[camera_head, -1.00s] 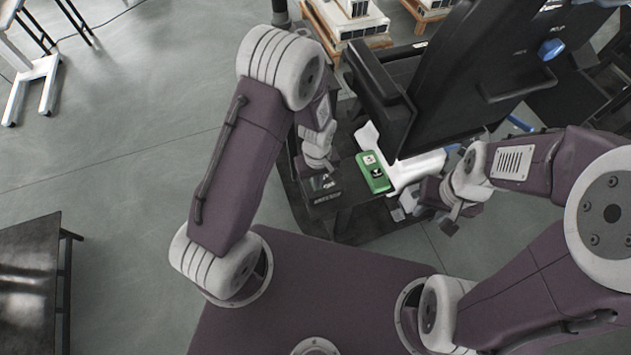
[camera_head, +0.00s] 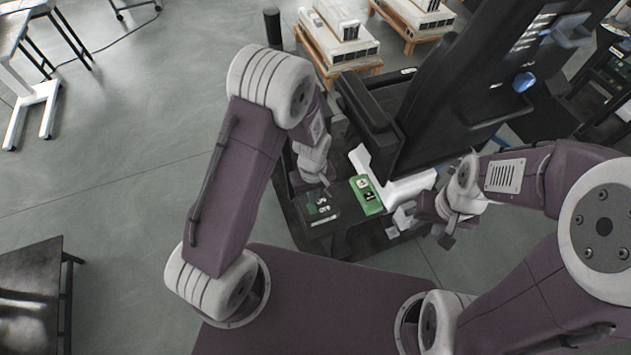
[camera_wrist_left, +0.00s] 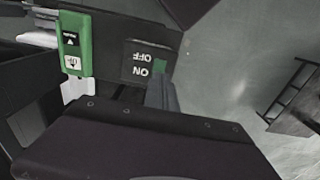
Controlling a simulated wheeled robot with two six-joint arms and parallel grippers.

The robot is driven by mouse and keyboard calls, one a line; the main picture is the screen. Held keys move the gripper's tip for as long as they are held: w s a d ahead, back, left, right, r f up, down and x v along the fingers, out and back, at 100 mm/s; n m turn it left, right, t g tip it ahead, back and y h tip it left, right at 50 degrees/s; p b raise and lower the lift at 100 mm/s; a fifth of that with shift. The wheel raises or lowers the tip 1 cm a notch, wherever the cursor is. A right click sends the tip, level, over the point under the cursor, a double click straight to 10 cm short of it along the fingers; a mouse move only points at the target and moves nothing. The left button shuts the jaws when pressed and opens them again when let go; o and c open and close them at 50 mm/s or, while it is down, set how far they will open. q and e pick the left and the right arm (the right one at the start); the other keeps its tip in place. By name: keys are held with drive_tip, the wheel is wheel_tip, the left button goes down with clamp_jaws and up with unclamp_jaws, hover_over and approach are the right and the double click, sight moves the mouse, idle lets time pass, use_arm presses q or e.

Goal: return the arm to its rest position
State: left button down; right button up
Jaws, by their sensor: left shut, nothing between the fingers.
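My left gripper (camera_head: 322,184) hangs from the left arm, close above a dark switch panel (camera_head: 322,208). Its jaws are shut and empty. In the left wrist view the grey fingers (camera_wrist_left: 161,95) point at the same panel, which is marked ON and OFF and has a small green patch (camera_wrist_left: 159,66) beside the fingertips. I cannot tell whether the fingertips touch it. A green box (camera_head: 366,195) with label plates stands just right of the panel and also shows in the left wrist view (camera_wrist_left: 74,45). My right gripper (camera_head: 422,228) appears open and empty, near the machine's right side.
A tall black machine column (camera_head: 450,95) rises behind the panel, close to both arms. Pallets with white units (camera_head: 335,40) stand at the back. A dark table (camera_head: 30,290) is at the left front. The grey floor (camera_head: 130,150) on the left is open.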

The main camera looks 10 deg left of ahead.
use_arm(q)
drive_tip(key=shift+w+a+b, duration=0.2)
drive_tip(key=shift+w+b, duration=0.05)
drive_tip(key=shift+b, duration=0.05)
drive_tip(key=w+a+r+n+t+b, duration=0.1)
drive_tip(key=w+a+r+t+b, duration=0.2)
drive_tip(key=r, duration=0.4)
drive_tip(key=s+a+r+m+g+b, duration=0.1)
drive_tip(key=s+a+m, duration=0.3)
drive_tip(key=s+m, duration=0.3)
drive_tip(key=s, duration=0.4)
drive_tip(key=shift+s+r+m+g, duration=0.2)
drive_tip(key=shift+s+m+g, duration=0.1)
drive_tip(key=shift+g, duration=0.1)
drive_tip(key=shift+s+d+r, duration=0.1)
drive_tip(key=shift+s, duration=0.1)
drive_tip(key=shift+w, duration=0.15)
